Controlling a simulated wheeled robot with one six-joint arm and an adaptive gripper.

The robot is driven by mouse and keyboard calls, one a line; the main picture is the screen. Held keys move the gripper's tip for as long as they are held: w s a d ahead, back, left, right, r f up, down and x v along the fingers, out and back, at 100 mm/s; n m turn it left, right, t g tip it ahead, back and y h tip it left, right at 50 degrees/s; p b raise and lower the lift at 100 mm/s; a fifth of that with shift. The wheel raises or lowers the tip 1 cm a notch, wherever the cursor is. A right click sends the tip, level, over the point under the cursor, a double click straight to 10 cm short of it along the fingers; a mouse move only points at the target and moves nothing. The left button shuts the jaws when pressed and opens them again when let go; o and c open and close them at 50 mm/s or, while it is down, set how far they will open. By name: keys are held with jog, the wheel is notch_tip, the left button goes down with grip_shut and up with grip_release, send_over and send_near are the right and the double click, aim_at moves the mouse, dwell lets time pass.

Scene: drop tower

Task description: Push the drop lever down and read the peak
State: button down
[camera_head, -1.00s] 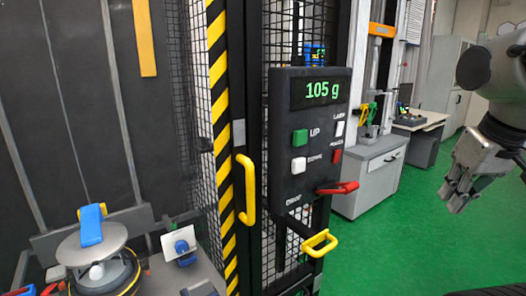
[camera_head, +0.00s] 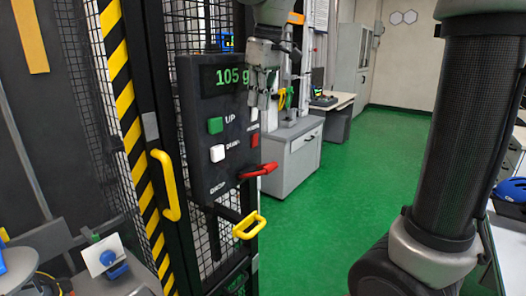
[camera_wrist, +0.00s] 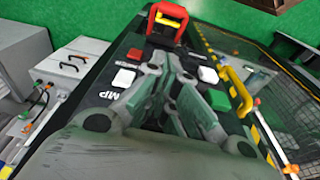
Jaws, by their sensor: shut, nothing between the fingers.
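My gripper (camera_head: 265,103) points down at the panel's upper right side, shut and empty. In the wrist view my gripper (camera_wrist: 172,62) points along the panel face towards the red lever (camera_wrist: 167,22), with yellow showing through its loop. Contact with the panel cannot be told.
The red lever (camera_head: 258,171) juts out above the yellow one. Green (camera_head: 215,125), white (camera_head: 217,153) and red (camera_head: 255,140) buttons sit on the panel. A yellow door handle (camera_head: 166,186) is on the left. Green floor (camera_head: 320,220) lies open to the right.

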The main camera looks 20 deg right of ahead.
notch_tip(320, 180, down, 14)
jog(key=s, duration=0.1)
jog(key=shift+d+r, duration=0.25)
jog(key=shift+d, duration=0.05)
jog(key=shift+d+f, duration=0.1)
dwell(0.4)
